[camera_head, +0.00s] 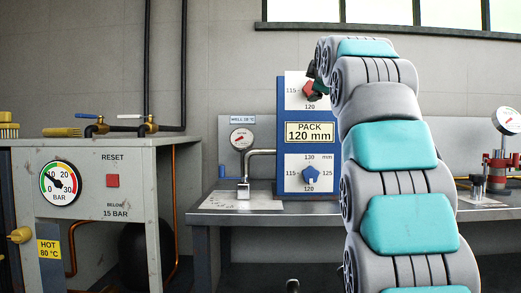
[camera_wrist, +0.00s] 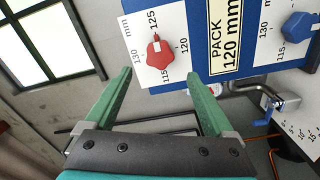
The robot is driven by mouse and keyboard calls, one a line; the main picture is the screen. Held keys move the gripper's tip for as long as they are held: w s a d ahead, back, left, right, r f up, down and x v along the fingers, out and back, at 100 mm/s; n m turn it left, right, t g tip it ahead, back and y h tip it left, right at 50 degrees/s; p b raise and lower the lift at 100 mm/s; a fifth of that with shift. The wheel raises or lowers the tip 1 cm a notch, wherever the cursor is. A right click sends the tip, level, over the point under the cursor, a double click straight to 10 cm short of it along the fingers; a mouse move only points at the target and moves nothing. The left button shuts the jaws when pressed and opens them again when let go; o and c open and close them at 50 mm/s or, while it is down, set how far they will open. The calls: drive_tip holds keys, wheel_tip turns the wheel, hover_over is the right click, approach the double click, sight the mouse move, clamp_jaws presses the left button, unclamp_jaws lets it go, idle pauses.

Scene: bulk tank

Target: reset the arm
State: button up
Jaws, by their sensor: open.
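My arm rises on the right of the head view and bends over to the left at the top. My gripper (camera_wrist: 160,76) is open and empty, with its two green fingers spread apart in the wrist view. In the head view my gripper (camera_head: 316,78) is small and partly hidden by my arm, beside the red knob (camera_head: 309,91). In the wrist view the red knob (camera_wrist: 158,50) lies ahead of the fingertips, between their lines. The fingers appear apart from it.
A blue panel (camera_head: 283,130) with a "PACK 120 mm" sign and a blue knob (camera_head: 308,180) stands on a metal table (camera_head: 225,217). A white cabinet (camera_head: 85,180) with gauge and red reset button (camera_head: 112,181) stands left. A red-based gauge device (camera_head: 500,160) is right.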

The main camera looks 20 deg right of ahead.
drive_tip(key=shift+f, duration=0.1)
drive_tip(key=s+a+f+m+g+y+p, duration=0.1)
drive_tip(key=s+a+f+m+g, duration=0.15)
drive_tip(key=f, duration=0.85)
drive_tip(key=s+a+f+m+g+y+p, duration=0.1)
drive_tip(key=s+a+f+m+g+y, duration=0.2)
drive_tip(key=f, duration=0.7)
drive_tip(key=s+a+f+m+g+p, duration=0.15)
drive_tip(key=a+f+g, duration=0.25)
drive_tip(key=f, duration=0.7)
drive_tip(key=s+a+f+m+g, duration=0.1)
drive_tip(key=s+a+f+g, duration=0.1)
drive_tip(key=s+f, duration=0.7)
drive_tip(key=s+a+f+m+g+p, duration=0.1)
drive_tip(key=s+a+f+g, duration=0.2)
drive_tip(key=s+f, duration=0.6)
drive_tip(key=s+a+f+m+g+y, duration=0.1)
drive_tip(key=s+a+f+m+g, duration=0.1)
drive_tip(key=s+f, duration=0.8)
drive_tip(key=s+a+g, duration=0.1)
drive_tip(key=s+g, duration=0.1)
drive_tip(key=s, duration=0.6)
drive_tip(key=shift+s+a+g, duration=0.2)
drive_tip(key=shift+s+g, duration=0.05)
drive_tip(key=shift+g, duration=0.1)
